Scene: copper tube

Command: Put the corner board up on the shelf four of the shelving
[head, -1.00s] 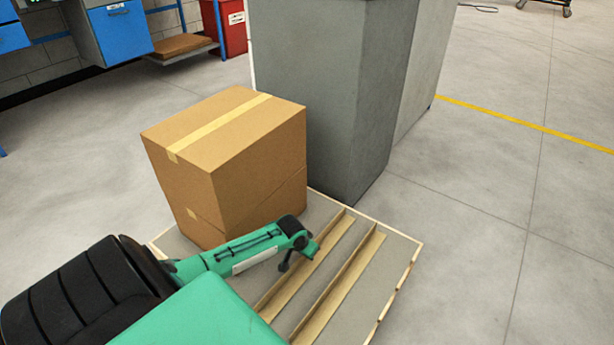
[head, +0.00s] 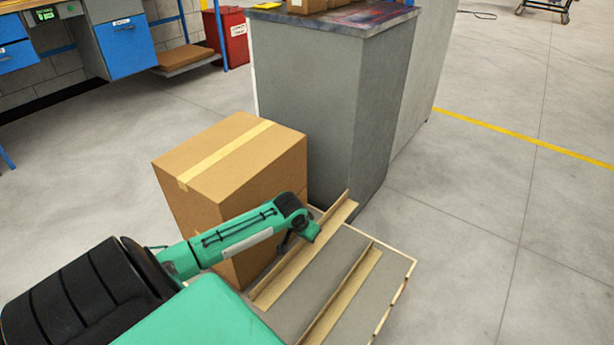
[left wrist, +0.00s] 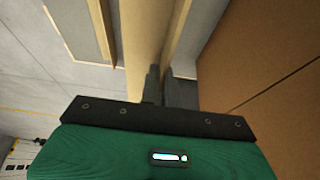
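My left gripper (head: 286,246) is shut on one long tan corner board (head: 325,225) and holds it raised and slightly tilted beside the carton. In the left wrist view its dark fingers (left wrist: 163,85) close on the board's edge, and the board (left wrist: 145,40) runs away from the camera. A second corner board (head: 345,295) lies on the grey, wood-edged platform (head: 365,265); it also shows in the left wrist view (left wrist: 102,25). My right gripper is out of view. I cannot make out the numbered shelf of the shelving.
A large taped carton (head: 225,165) stands on the platform, close behind the left arm. A tall grey cabinet (head: 325,110) with boxes on its top stands behind the platform. A red bin (head: 228,40) is at the back left.

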